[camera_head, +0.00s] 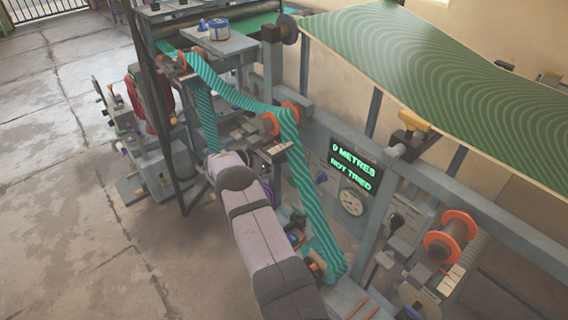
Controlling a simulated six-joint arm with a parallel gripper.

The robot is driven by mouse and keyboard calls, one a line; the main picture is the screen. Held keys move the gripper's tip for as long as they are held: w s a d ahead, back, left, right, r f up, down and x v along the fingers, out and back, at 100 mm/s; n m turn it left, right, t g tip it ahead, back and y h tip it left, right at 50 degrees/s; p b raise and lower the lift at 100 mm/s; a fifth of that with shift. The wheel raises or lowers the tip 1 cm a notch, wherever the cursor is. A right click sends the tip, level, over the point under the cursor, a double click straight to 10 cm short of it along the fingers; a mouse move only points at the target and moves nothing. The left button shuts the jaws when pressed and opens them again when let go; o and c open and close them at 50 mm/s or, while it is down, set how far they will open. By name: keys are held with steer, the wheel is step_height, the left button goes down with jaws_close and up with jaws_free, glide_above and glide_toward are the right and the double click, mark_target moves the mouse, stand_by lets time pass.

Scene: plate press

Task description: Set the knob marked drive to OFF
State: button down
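I cannot read any label saying drive in this view. A dark knob (396,221) sits on a grey box (405,228) on the right of the machine frame, below and right of the display; its marking and setting are too small to tell. A blue knob (320,177) is left of the display, also without readable marking. The display (353,167) reads "0 METRES" and "NOT TRIED" in green. My grey arm reaches up from the bottom middle and bends near the machine. My gripper is hidden behind it.
A teal striped web (304,200) runs over orange-ended rollers close beside my arm. A round gauge (351,203) is under the display. An orange-ended spool (453,236) is at right. A green patterned sheet (430,75) spans the upper right. The floor (70,220) at left is open.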

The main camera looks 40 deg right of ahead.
steer(key=n+b, duration=0.1)
steer(key=b, duration=0.3)
steer(key=n+g+b, duration=0.1)
steer(key=b, duration=0.3)
steer(key=w+n+g+b, duration=0.1)
steer(key=n+b, duration=0.1)
steer(key=b, duration=0.2)
steer(key=shift+f+h, duration=0.3)
steer(key=shift+s+r+g+b, duration=0.15)
steer(key=shift+r+g+b, duration=0.2)
steer(key=shift+b, duration=0.35)
steer(key=c, duration=1.8)
jaws_free()
steer(key=shift+f, duration=0.1)
steer(key=p, duration=0.4)
steer(key=shift+r+p, duration=0.35)
steer(key=shift+p, duration=0.05)
